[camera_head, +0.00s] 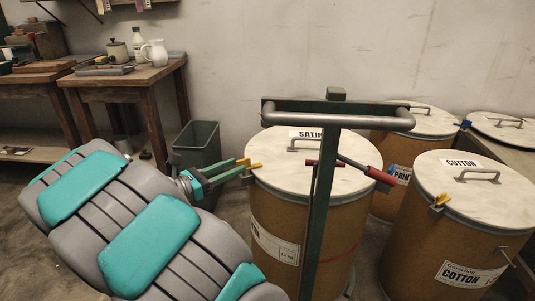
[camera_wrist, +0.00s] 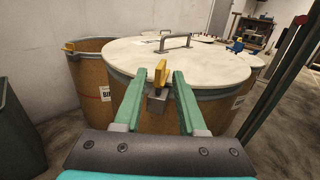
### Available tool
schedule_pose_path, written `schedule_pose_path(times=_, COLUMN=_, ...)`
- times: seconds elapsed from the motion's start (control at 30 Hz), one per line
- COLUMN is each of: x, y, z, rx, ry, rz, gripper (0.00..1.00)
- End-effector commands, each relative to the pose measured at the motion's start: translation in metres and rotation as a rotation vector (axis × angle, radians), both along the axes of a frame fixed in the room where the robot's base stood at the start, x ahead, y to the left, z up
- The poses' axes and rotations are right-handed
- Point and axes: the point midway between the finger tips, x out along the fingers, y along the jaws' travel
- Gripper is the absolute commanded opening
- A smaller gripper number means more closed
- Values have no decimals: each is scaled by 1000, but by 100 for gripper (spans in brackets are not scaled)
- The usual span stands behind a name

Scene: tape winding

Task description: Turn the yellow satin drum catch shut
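The satin drum (camera_head: 283,215) is a brown drum with a pale lid (camera_head: 290,175) and a "SATIN" label, partly hidden behind a green post. The yellow catch (camera_head: 244,162) is on its left rim. In the wrist view the yellow catch (camera_wrist: 161,72) stands upright on a grey bracket at the lid's near edge. My gripper (camera_head: 240,168) reaches the catch from the left. In the wrist view my gripper (camera_wrist: 158,80) is open, its green fingers on either side of the catch, with a visible gap to each.
A green post with a grey handlebar (camera_head: 340,119) stands before the drum. A red handle (camera_head: 380,175) crosses near its right rim. The cotton drum (camera_head: 420,240) stands at right, with other drums behind. A grey bin (camera_head: 200,145) and a wooden table (camera_head: 130,78) are at left.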

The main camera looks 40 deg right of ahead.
Motion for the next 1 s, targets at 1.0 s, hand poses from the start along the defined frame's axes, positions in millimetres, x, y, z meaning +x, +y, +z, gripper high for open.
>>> schedule_pose_path(times=1.0, x=-7, y=-75, z=0, rx=1, ry=-1, rz=-1, gripper=28)
